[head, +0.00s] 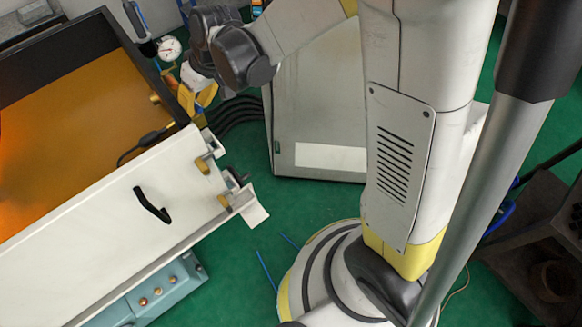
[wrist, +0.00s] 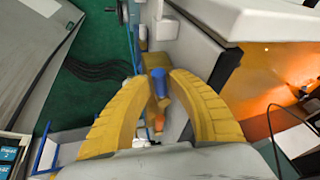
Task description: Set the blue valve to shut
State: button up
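In the wrist view, the blue valve handle (wrist: 158,82) stands upright above a brass-coloured body, with an orange part below it. My gripper (wrist: 159,78) has two curved yellow fingers whose tips are on either side of the blue handle, very close to it. I cannot tell whether the tips press on it or leave a thin gap. In the head view, my gripper (head: 197,97) is at the far right corner of the open machine box, beside its wall. The blue handle is hidden there, and the valve's setting cannot be read.
A round white gauge (head: 170,48) stands behind my gripper. The box's white front panel (head: 130,190) has a black handle (head: 152,206). Brass fittings (head: 202,165) stick out at its right end. A grey cabinet (head: 320,105) stands to the right, with black hoses between. Green floor is open in front.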

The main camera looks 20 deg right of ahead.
jog(key=shift+w+d+r+n+g+p, duration=0.2)
jog(key=shift+w+d+n+g+p, duration=0.3)
jog(key=shift+n, duration=0.4)
jog(key=v, duration=1)
jog(key=s+d+f+m+t+h+b, duration=0.1)
jog(key=s+d+f+b, duration=0.3)
jog(key=f+b, duration=0.5)
jog(key=s+d+f+m+t+h+b, duration=0.1)
jog(key=s+d+f+m+t+b, duration=0.1)
jog(key=s+d+f+b, duration=0.3)
jog(key=s+d+f+m+t+h+b, duration=0.1)
jog(key=s+d+f+m+b, duration=0.2)
jog(key=s+f+b, duration=0.4)
notch_tip(320, 180, down, 6)
jog(key=d+b, duration=0.1)
jog(key=b, duration=0.8)
jog(key=shift+s+t+h, duration=0.3)
jog(key=shift+h, duration=0.1)
jog(key=shift+d, duration=0.15)
